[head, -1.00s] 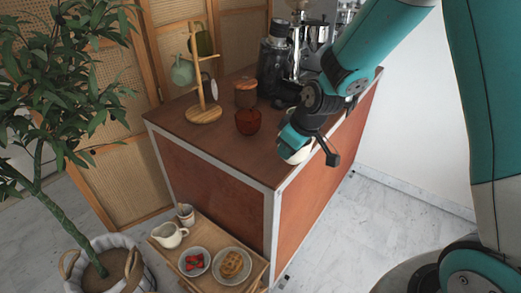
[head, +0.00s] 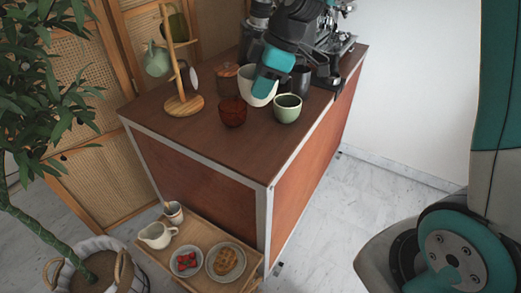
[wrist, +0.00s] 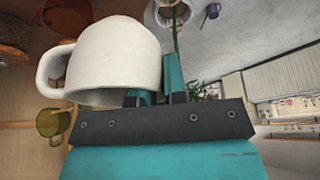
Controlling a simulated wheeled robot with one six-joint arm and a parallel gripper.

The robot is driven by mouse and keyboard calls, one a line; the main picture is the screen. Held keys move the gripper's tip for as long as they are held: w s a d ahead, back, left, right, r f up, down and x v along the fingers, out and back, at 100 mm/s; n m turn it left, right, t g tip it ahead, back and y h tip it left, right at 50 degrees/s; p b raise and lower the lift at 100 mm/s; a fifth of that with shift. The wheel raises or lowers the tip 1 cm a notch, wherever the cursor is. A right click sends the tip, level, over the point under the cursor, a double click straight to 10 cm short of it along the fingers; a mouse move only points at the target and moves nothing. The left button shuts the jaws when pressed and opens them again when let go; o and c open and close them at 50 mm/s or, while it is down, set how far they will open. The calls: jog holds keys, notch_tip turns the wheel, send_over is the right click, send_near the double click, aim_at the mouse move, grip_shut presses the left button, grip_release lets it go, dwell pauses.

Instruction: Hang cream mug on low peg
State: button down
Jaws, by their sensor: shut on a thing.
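The cream mug (head: 256,92) is held by my gripper (head: 264,86) over the cart top, behind the red glass. In the wrist view the cream mug (wrist: 115,58) is large, its handle pointing left. My gripper (wrist: 158,88) is shut on its side wall. The wooden mug tree (head: 170,52) stands to the left, on a round base. A pale green mug (head: 157,60) hangs on its left and an olive mug (head: 176,27) near its top. A small whitish thing (head: 193,77) shows low on its right side; I cannot tell whether it is a mug.
A red glass (head: 232,112), a wood-lidded jar (head: 226,79) and a green cup (head: 288,108) stand near the held mug. A dark cup (head: 300,80) and the coffee machine (head: 330,50) are behind. The front cart top (head: 205,148) is clear.

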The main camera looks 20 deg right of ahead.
notch_tip(320, 180, down, 17)
jog(key=shift+f+p, duration=0.2)
jog(key=shift+p, duration=0.9)
jog(key=shift+f, duration=0.1)
jog(key=c, duration=1.2)
grip_release()
jog(key=shift+d, duration=0.1)
jog(key=shift+o, duration=0.2)
jog(key=shift+f, duration=0.1)
